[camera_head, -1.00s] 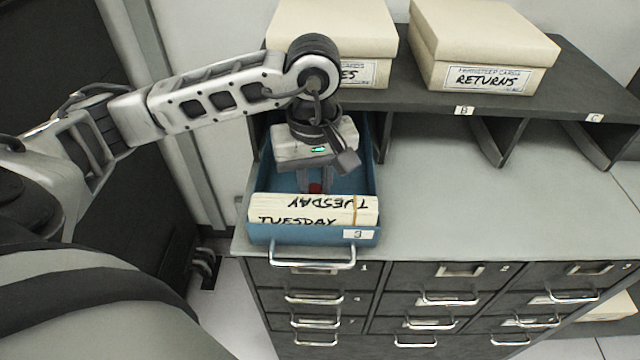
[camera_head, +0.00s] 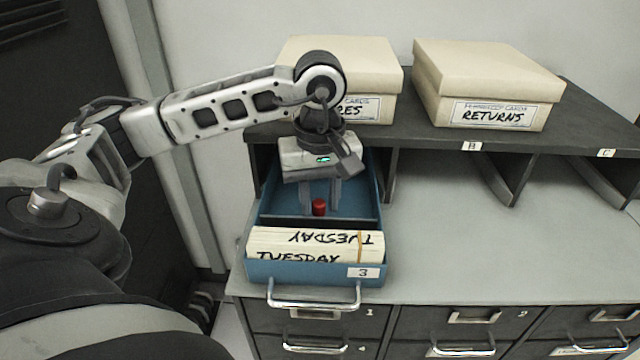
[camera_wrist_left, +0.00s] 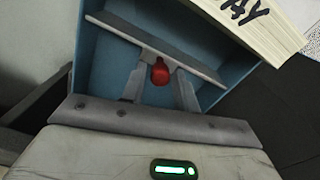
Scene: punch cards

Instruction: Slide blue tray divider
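The blue tray (camera_head: 376,190) sits on the cabinet top, with a pack of cards marked TUESDAY (camera_head: 318,240) at its front end. The tray divider (camera_head: 352,219) stands crosswise behind the cards, with a dark gap between them. It also shows in the left wrist view (camera_wrist_left: 115,24). A red knob (camera_head: 319,207) rises from the divider and shows in the left wrist view (camera_wrist_left: 160,71). My left gripper (camera_head: 320,200) points down into the tray. Its fingers are apart on either side of the knob, with narrow gaps visible in the head view. My right gripper is out of view.
Two lidded cream boxes stand on the dark shelf behind; the right one reads RETURNS (camera_head: 495,115). A shelf upright (camera_head: 387,172) is close to the tray's right. The grey cabinet top (camera_head: 450,240) is clear to the right. Drawers with handles are below.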

